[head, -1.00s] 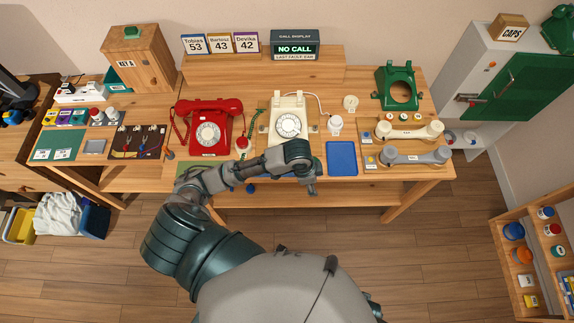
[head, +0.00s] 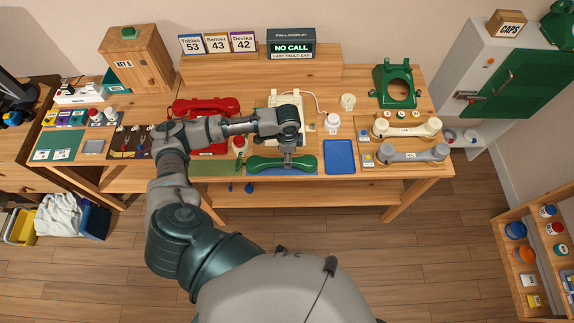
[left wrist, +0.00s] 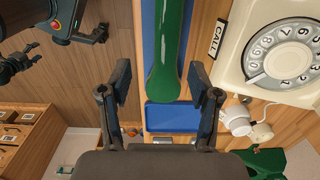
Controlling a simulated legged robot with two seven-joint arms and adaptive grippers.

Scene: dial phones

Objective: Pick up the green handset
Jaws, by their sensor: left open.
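The green handset (head: 262,164) lies lengthwise left to right on a blue mat at the front edge of the table, before the cream dial phone (head: 273,99). My left gripper (head: 288,158) is over the handset, right of its middle. In the left wrist view the handset (left wrist: 168,45) runs down from the top edge, its rounded end between my left gripper's (left wrist: 160,82) two spread fingers. The fingers are open, one on each side, with visible gaps. The cream phone (left wrist: 285,50) is beside the handset there. A dark gripper-like part at the upper left may be my right one.
A blue tray (head: 340,157) lies right of the handset. A red phone (head: 204,106) stands left, partly behind my arm. White (head: 405,130) and grey (head: 412,153) handsets rest on the right, before a green phone body (head: 382,84). A green mat (head: 216,168) lies at the front left.

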